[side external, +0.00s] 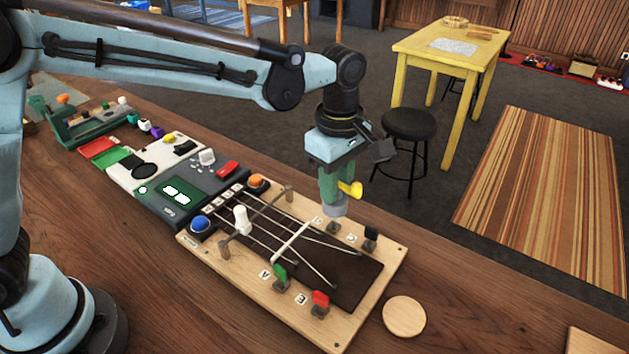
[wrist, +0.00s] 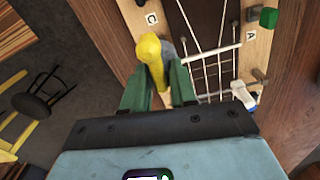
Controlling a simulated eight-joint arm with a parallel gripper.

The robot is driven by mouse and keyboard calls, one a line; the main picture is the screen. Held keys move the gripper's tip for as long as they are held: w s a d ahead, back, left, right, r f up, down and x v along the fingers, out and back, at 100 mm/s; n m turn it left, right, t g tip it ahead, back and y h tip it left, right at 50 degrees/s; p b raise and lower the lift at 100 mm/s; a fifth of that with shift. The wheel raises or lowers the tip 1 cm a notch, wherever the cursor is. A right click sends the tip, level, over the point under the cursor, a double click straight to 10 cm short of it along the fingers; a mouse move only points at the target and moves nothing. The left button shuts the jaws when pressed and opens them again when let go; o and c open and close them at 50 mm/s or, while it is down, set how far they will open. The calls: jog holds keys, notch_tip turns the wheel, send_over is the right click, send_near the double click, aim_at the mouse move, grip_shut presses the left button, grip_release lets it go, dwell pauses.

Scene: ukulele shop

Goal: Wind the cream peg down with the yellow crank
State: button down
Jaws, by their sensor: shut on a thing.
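My gripper (side external: 334,193), with green fingers, is shut on the yellow crank (side external: 352,188). The crank's grey lower end (side external: 334,208) points down over the peg post beside the C label, at the far edge of the wooden string board (side external: 386,272). In the wrist view the yellow crank (wrist: 149,50) sits between the fingertips (wrist: 158,82), beside the C label. No cream peg shows clearly; the crank's end covers the top of that post. I cannot tell whether the crank is seated on it. A black peg (side external: 371,233), a green peg (side external: 280,272) and a red peg (side external: 320,298) stand at other posts.
A white upright piece (side external: 241,219) stands by the strings. A blue button (side external: 199,223) and an orange button (side external: 257,181) are at the board's left end. A grey console (side external: 181,205) adjoins it. A round wooden disc (side external: 404,316) lies right of the board.

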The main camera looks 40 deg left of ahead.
jog(key=shift+f, duration=1.2)
dwell(1.2)
jog(key=shift+m, duration=1.5)
jog(key=shift+m, duration=1.5)
jog(key=shift+m, duration=1.5)
